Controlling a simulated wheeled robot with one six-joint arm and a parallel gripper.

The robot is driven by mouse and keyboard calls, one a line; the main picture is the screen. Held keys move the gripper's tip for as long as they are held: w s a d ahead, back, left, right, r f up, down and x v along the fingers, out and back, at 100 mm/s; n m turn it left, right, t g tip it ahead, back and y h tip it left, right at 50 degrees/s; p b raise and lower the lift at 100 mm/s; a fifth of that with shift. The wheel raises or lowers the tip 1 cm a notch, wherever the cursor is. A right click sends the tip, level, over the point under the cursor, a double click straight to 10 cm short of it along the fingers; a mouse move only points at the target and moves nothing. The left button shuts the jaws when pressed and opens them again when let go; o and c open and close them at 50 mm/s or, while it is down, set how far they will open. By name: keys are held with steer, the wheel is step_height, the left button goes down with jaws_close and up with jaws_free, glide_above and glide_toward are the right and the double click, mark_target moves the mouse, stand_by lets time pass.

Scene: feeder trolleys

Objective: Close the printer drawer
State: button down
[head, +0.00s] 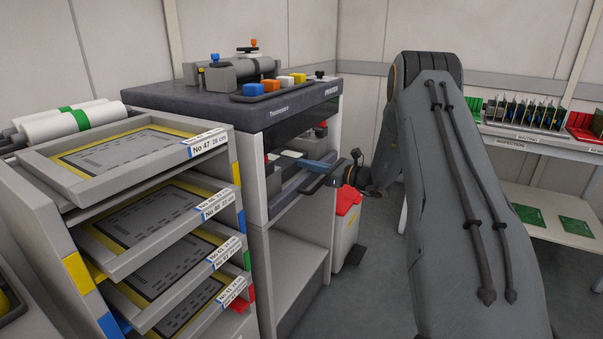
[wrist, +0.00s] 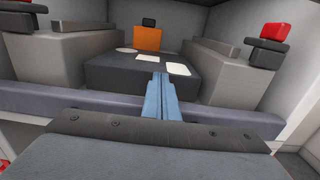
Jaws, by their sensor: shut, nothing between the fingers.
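The printer (head: 290,105) stands in the middle of the head view, with a dark top and an open front. A dark grey bar (head: 288,192), which looks like the drawer's front edge, lies low in that opening; a grey-blue bar (wrist: 60,103) crosses the wrist view. My gripper (head: 305,163) is shut and empty, its blue fingers pointing into the opening. In the wrist view the fingertips (wrist: 161,76) reach past the bar, over or against a dark block (wrist: 115,75) with pale pads. I cannot tell whether they touch it, or how far the drawer stands out.
A rack of stencil trays (head: 130,160) stands at left, close to the printer. Inside the printer, grey side blocks (wrist: 215,75) flank the dark block, with an orange block (wrist: 147,38) behind. A bench with green boards (head: 530,135) is at right. Grey floor shows between.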

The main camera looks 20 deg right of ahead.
steer(key=shift+w+a+r, duration=0.1)
steer(key=shift+w+a, duration=0.1)
steer(key=shift+w, duration=0.05)
steer(key=shift+a, duration=0.15)
steer(key=shift+s+d, duration=0.4)
steer(key=shift+d, duration=0.05)
steer(key=v, duration=1.3)
steer(key=shift+s+d, duration=0.15)
steer(key=shift+d, duration=0.1)
